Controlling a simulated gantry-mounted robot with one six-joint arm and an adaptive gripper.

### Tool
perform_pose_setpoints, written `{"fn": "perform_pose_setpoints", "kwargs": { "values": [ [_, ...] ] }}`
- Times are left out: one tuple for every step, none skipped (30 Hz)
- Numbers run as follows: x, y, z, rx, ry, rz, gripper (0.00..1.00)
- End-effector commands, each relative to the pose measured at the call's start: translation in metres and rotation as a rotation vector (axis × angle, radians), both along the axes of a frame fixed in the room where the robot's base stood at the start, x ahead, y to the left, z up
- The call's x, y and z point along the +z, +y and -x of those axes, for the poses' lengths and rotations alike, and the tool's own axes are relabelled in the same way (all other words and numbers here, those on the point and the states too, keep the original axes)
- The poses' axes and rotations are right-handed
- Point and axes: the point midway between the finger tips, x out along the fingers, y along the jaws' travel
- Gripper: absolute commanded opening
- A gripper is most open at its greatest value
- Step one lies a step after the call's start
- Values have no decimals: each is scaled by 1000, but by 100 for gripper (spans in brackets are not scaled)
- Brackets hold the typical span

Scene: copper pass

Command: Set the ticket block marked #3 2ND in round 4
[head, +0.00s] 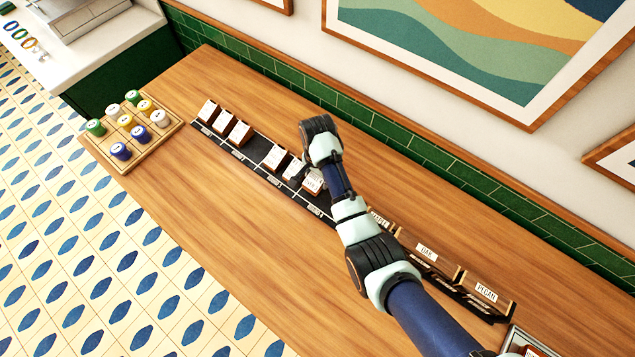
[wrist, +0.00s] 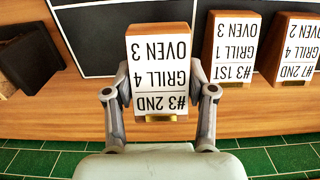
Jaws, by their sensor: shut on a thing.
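The ticket block marked #3 2ND (wrist: 160,75) is a wooden block with a white face reading GRILL 4 and OVEN 3, upside down in the wrist view. My gripper (wrist: 160,100) is shut on it, one finger at each side. In the head view my gripper (head: 318,168) is over the right part of the black ticket rail (head: 257,146), partly hiding it. I cannot tell whether the held block touches the rail. The rail's front labels are too small to read, so I cannot tell which section is round 4.
Blocks marked #3 1ST (wrist: 233,50) and #7 2ND (wrist: 296,50) stand beside the held block. Three more blocks (head: 222,123) stand at the rail's left end. Labelled holders, including OAK (head: 427,252) and PECAN (head: 486,292), line the right. A wooden tray (head: 150,150) holds coloured pots.

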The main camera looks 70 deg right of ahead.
Motion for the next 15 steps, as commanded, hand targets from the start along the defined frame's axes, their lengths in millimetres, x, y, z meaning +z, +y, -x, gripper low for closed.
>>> {"fn": "perform_pose_setpoints", "kwargs": {
  "values": [
    [-5,0,0,0,1,-1,17],
    [-11,0,0,0,1,-1,17],
    [-19,1,1,0,2,-3,17],
    [-25,1,0,0,2,-2,17],
    [-31,1,1,0,2,-3,17],
    [-36,0,0,0,1,-1,17],
    [-39,0,0,0,2,-2,17],
    [-41,0,0,0,1,-1,17],
    [-42,0,0,0,0,0,17],
    [-42,0,0,0,-1,0,17],
    [-42,0,0,0,-1,1,17],
    [-41,0,0,0,-1,1,17],
    [-41,0,0,0,-1,0,17],
    [-41,0,0,0,-1,0,17],
    [-42,0,0,0,-1,0,17]
  ]
}}
